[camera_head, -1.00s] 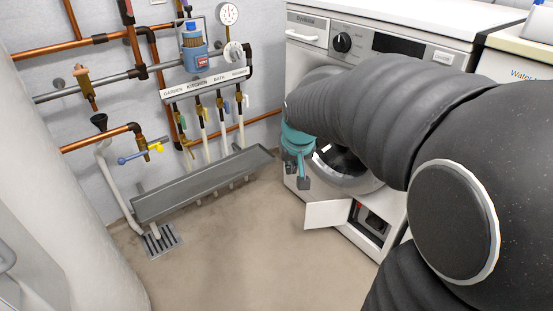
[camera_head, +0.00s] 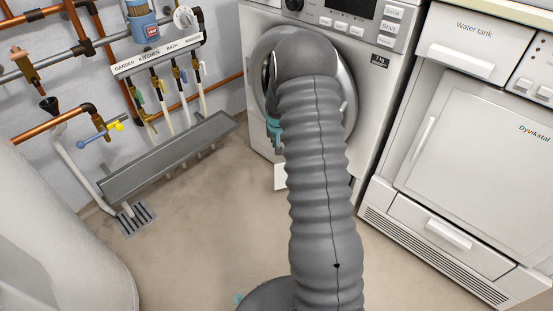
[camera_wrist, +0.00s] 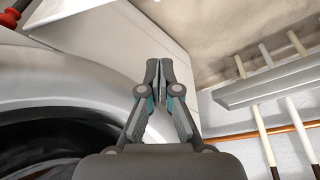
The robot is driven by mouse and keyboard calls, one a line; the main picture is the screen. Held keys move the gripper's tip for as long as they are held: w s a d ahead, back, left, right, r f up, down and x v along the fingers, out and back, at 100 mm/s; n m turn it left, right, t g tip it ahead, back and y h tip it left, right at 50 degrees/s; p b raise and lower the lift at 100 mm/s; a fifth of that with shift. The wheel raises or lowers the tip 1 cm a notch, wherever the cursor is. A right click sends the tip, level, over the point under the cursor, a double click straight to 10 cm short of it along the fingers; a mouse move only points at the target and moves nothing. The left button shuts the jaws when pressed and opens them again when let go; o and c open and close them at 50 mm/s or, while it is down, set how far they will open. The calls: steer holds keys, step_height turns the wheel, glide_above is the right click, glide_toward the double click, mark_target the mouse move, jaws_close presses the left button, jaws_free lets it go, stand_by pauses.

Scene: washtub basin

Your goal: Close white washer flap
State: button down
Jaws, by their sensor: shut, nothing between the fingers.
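The white washer (camera_head: 256,30) stands at the top middle of the head view, its round door partly behind my arm. The white flap (camera_head: 280,177) low on its front stands out from the front; my arm hides its right part and the compartment. In the wrist view a white panel that looks like the flap (camera_wrist: 72,9) is at the top left, near a red part in the compartment. My gripper (camera_wrist: 158,72) is shut and empty in front of the washer's white front, apart from the flap. In the head view only its teal side shows beside my arm.
A dryer (camera_head: 480,140) stands to the right of the washer. A grey trough (camera_head: 165,160) and pipes with valves line the left wall. A floor drain (camera_head: 135,220) and a white cylinder (camera_head: 60,230) are at left. The floor between is clear.

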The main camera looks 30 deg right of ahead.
step_height(320, 180, down, 10)
steer(key=b, duration=0.1)
steer(key=shift+s+r, duration=0.25)
steer(key=shift+s, duration=0.1)
stand_by(0.4)
steer(key=shift+s, duration=0.2)
stand_by(0.3)
